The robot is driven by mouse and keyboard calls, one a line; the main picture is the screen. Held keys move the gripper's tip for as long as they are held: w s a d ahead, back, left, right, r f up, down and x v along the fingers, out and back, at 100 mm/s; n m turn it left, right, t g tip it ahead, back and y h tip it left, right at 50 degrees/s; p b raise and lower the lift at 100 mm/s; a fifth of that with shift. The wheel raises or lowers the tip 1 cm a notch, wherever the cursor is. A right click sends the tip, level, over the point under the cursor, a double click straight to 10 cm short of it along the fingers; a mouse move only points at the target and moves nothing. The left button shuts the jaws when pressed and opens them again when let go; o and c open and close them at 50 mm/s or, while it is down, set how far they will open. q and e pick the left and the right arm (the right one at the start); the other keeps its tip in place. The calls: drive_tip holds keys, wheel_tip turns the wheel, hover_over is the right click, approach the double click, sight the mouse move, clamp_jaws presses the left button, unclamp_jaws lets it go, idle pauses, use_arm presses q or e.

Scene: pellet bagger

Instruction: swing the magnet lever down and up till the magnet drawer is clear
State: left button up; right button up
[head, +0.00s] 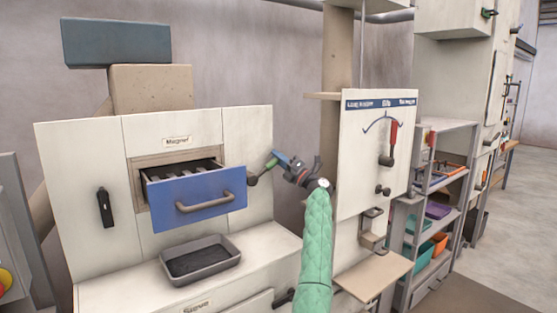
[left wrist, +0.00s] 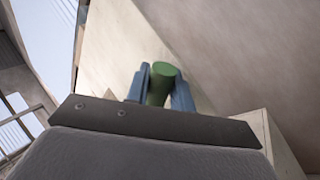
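The blue magnet drawer (head: 190,200) stands pulled out of the white cabinet under the "Magnet" label. Several grey bars (head: 185,171) lie in it, with dark gaps between; I cannot tell whether dark bits cling to them. The magnet lever (head: 262,174) sits right of the drawer, its dark arm slanting up and right from its pivot. My left gripper (head: 278,160) is at its green end. In the left wrist view, the blue fingers close on both sides of the green handle (left wrist: 161,88). My right gripper is out of view.
A grey tray (head: 213,254) with dark contents stands on the ledge below the drawer. A black handle (head: 105,207) is on the cabinet's left. A panel with a red lever (head: 392,138) and a shelf (head: 374,276) stand to the right.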

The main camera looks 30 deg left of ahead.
use_arm(q)
drive_tip(key=shift+o, duration=0.6)
drive_tip(key=shift+d, duration=0.1)
drive_tip(key=shift+d+f, duration=0.2)
drive_tip(key=b+v, duration=0.2)
drive_tip(key=v, duration=0.5)
drive_tip(key=shift+b, duration=0.3)
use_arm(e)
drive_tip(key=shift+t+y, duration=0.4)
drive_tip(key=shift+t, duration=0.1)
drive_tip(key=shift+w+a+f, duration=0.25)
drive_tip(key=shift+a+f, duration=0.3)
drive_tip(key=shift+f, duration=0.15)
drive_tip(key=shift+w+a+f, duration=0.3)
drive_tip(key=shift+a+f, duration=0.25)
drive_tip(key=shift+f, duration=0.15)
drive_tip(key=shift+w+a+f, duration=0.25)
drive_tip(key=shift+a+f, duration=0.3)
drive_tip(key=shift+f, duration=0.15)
use_arm(q)
drive_tip(key=shift+d, duration=0.1)
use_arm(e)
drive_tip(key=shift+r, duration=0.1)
